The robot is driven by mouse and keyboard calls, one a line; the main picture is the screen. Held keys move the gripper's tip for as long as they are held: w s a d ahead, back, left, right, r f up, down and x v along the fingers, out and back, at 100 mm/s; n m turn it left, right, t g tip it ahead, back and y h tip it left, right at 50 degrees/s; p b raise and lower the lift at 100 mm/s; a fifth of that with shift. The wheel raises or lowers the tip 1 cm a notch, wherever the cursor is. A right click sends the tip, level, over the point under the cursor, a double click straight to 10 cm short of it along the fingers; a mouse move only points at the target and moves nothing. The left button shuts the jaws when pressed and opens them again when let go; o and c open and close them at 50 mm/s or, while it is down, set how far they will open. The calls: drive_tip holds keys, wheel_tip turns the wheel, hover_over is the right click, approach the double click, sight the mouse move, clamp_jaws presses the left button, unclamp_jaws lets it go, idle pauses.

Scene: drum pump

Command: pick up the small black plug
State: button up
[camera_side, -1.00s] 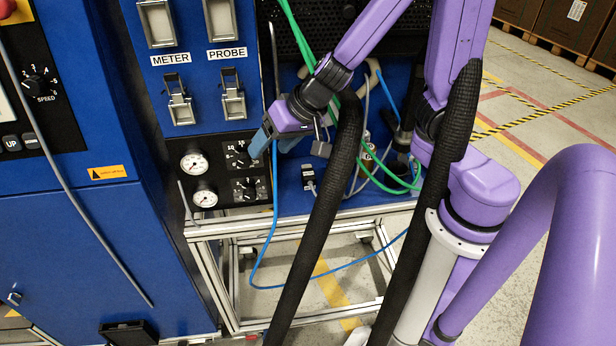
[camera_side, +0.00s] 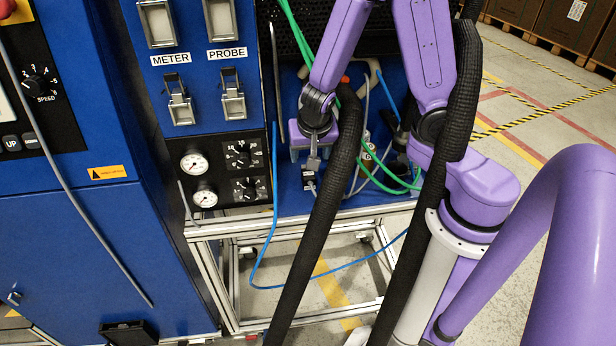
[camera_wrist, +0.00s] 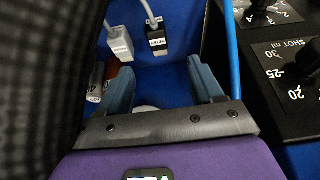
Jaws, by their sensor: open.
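The small black plug (camera_wrist: 159,49) has a white label reading METER and a thin pale cable; it sits upright at the blue panel in the wrist view. In the side view the plug (camera_side: 308,179) is a small dark block on the blue surface, partly covered by parts of my gripper. My gripper (camera_wrist: 162,82) is open and empty, its two blue-grey fingers apart. The plug is ahead of the fingertips, roughly in line with the gap between them, and not touched. In the side view my gripper (camera_side: 311,154) hangs just above the plug.
A light grey plug (camera_wrist: 120,43) on its own cable stands close beside the black one. A black dial panel (camera_wrist: 290,70) and a blue hose (camera_wrist: 231,45) lie to the right in the wrist view. Green hoses (camera_side: 385,175) run right of the plug in the side view.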

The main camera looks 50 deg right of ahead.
sight(309, 176)
drive_tip(key=shift+x, duration=3.85)
drive_tip(key=shift+s+x, duration=0.15)
drive_tip(key=shift+x, duration=1.2)
drive_tip(key=shift+s+x, duration=0.15)
drive_tip(key=shift+x, duration=1.2)
drive_tip(key=c, duration=1.2)
